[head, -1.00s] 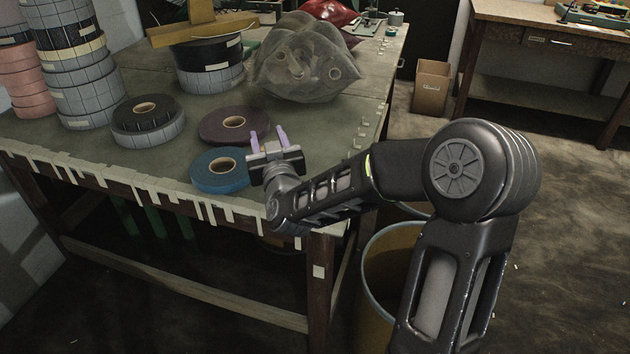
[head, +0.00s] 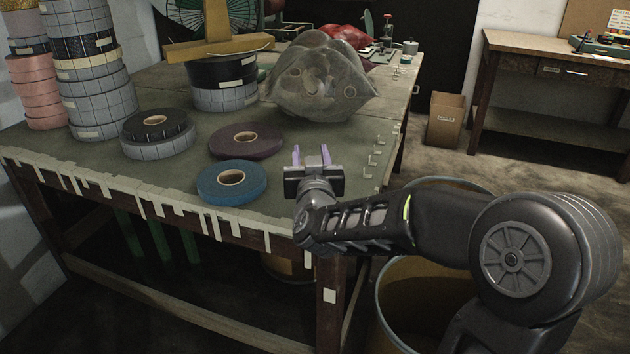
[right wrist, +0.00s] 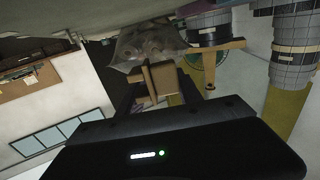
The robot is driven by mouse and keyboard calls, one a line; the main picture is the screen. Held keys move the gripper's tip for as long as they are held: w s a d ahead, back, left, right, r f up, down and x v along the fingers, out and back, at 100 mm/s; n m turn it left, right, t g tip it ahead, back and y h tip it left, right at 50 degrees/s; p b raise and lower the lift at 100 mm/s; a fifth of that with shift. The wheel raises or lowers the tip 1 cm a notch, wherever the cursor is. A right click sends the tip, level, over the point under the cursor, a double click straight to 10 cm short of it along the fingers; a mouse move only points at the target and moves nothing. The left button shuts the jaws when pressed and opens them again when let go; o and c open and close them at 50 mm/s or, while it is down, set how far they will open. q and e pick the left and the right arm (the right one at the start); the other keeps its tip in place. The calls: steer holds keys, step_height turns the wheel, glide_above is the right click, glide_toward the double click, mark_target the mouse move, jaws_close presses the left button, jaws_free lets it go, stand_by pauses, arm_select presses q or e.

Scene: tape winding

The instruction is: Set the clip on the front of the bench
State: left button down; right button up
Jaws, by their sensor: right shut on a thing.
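The bench (head: 90,165) fills the left and middle of the head view, its front edge hung with many pale tape strips. My right gripper (head: 311,156) is above the bench top near its front right corner, right of the blue tape roll (head: 231,183). Its lilac fingers point away from me and stand a little apart. My left gripper is not in view.
A purple tape roll (head: 246,141) and a dark-and-grey roll pair (head: 157,134) lie on the bench. A bulky translucent bag (head: 318,85) stands behind the gripper. A round bin (head: 400,300) stands by the right corner. Small pale tabs line the right edge.

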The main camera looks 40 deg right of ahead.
steer(key=shift+f, duration=1.05)
steer(key=shift+f+b, duration=0.65)
steer(key=shift+f, duration=1.2)
steer(key=shift+f, duration=0.2)
steer(key=o, duration=1.3)
steer(key=shift+r, duration=0.1)
